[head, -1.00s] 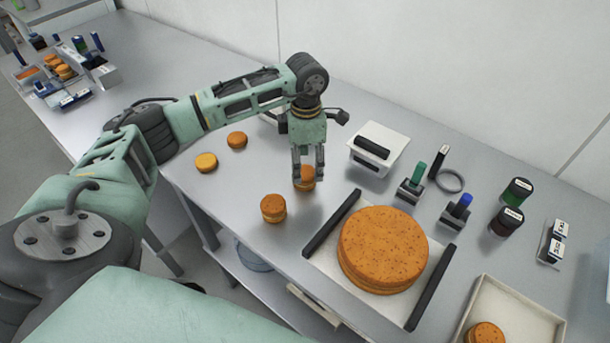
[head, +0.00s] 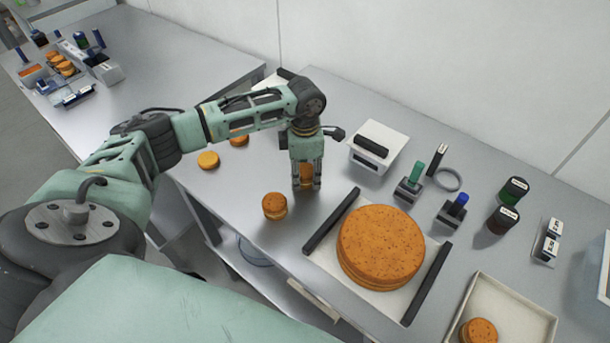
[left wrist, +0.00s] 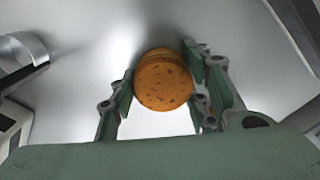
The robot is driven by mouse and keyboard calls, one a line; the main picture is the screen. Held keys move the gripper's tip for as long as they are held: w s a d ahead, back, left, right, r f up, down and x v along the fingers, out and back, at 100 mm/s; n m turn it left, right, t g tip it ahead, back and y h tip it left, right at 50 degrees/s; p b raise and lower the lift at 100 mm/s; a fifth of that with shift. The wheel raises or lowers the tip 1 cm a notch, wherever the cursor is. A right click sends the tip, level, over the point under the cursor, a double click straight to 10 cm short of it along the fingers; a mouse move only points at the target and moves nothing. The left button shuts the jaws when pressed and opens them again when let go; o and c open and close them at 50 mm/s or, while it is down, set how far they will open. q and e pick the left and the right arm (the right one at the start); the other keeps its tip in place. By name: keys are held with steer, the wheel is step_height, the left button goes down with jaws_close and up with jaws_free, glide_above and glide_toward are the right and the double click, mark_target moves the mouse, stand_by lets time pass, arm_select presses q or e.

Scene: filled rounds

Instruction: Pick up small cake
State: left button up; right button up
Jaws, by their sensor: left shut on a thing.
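A small orange-brown cake (head: 307,174) is between the fingers of my left gripper (head: 307,186), over the near part of the steel table. In the left wrist view the same cake (left wrist: 163,82) sits between the two green-grey fingers, and the left gripper (left wrist: 162,88) is shut on it. The fingers hide part of its sides in the head view. I cannot tell whether it still touches the table. Another small stacked cake (head: 275,206) stands apart, to the lower left of the gripper. My right gripper is not in view.
A large round cake (head: 381,245) lies on a white tray with dark handles (head: 333,222) to the right. Flat cake rounds (head: 208,160) lie to the left. A white box (head: 379,147) and stamps (head: 409,188) stand behind. Another small cake (head: 478,332) sits in a tray at lower right.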

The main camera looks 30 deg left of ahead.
mark_target(305, 168)
arm_select(q)
steer(key=shift+r, duration=0.1)
steer(key=shift+r+b, duration=0.4)
step_height(305, 168, up, 3)
steer(key=shift+w+f+b, duration=0.1)
steer(key=shift+f+b, duration=0.05)
steer(key=shift+b, duration=0.6)
steer(key=d+r+b, duration=0.4)
steer(key=d+r, duration=0.3)
steer(key=d, duration=0.4)
steer(key=shift+w+d+r, duration=0.15)
steer(key=shift+d+r, duration=0.05)
steer(key=shift+d, duration=0.15)
